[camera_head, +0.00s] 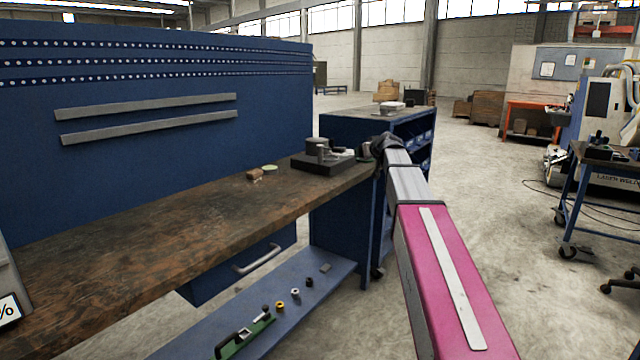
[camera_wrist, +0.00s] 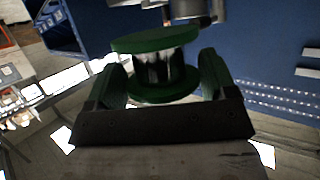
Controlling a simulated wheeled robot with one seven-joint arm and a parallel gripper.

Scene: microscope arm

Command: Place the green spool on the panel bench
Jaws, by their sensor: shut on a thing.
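The green spool (camera_wrist: 153,68) has two green flanges and a dark, shiny core. It sits between the two fingers of my gripper (camera_wrist: 162,78) in the wrist view, and the gripper is shut on it. The panel bench has a worn brown wooden top (camera_head: 140,235) and a blue back panel (camera_head: 180,100) in the head view. My arm reaches forward to the bench's far right end. My own arm hides the gripper and held spool in the head view, so I cannot tell their height over the top.
A dark block with grey metal parts (camera_head: 322,160) stands at the bench's far end. A small brown piece (camera_head: 255,175) and a round greenish disc (camera_head: 270,168) lie near the panel. The near and middle top is clear. A blue cabinet (camera_head: 350,122) stands behind.

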